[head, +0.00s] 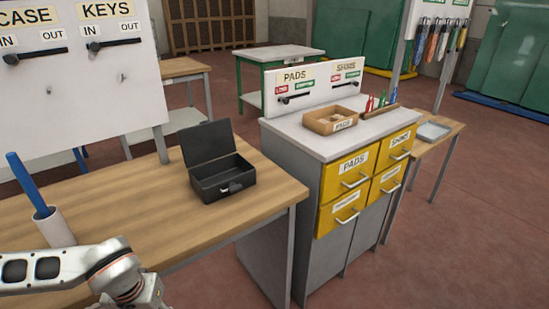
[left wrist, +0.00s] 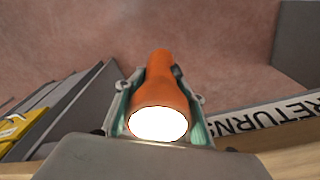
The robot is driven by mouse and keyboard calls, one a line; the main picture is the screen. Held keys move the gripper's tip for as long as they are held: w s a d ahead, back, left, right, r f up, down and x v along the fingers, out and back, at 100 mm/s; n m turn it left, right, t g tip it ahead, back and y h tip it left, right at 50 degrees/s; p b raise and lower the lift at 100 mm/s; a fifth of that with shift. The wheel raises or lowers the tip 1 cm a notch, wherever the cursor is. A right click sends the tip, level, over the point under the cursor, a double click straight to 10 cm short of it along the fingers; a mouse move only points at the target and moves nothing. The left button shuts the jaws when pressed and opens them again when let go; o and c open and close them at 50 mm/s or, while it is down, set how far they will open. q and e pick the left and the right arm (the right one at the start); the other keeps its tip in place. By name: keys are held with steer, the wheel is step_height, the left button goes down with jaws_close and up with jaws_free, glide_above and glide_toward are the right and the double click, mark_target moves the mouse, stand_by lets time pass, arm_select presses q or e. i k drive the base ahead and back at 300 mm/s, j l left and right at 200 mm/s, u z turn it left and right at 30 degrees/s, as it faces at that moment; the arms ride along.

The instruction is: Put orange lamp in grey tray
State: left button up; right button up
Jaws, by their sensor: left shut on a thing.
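The orange lamp (left wrist: 164,82) shows in the left wrist view, with its bright white round face toward the camera. My left gripper (left wrist: 160,108) is shut on it, with one finger on each side of its body. In the head view only part of my left arm shows at the lower left; the lamp and the gripper's fingers are out of sight there. The grey tray (head: 433,131) lies on a small wooden side table at the right of the head view, apart from my arm, and looks empty. My right gripper is in neither view.
A wooden bench (head: 130,205) holds an open black box (head: 222,180) and a white cup (head: 52,228) with a blue stick. A RETURNS sign (left wrist: 265,116) is near my left gripper.

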mark_target(430, 132)
steer(key=i+l, duration=0.25)
steer(key=l, duration=0.35)
steer(key=i+l+u, duration=0.1)
steer(key=l, duration=0.5)
steer(key=i+l, duration=0.3)
steer(key=l, duration=0.3)
steer(key=i+l, duration=0.2)
steer(key=l, duration=0.45)
steer(key=i+l+u, duration=0.1)
steer(key=i+l, duration=0.15)
steer(key=l, duration=0.35)
steer(key=i+l, duration=0.15)
steer(key=l, duration=0.5)
steer(key=i+l+u, duration=0.1)
steer(key=l, duration=0.5)
steer(key=i+l, duration=0.25)
steer(key=l, duration=0.4)
steer(key=i+l, duration=0.15)
steer(key=l, duration=0.25)
steer(key=i+l, duration=0.15)
steer(key=l, duration=0.25)
steer(key=i+l+u, duration=0.1)
steer(key=l, duration=0.3)
steer(key=i+l, duration=0.15)
steer(key=l, duration=0.3)
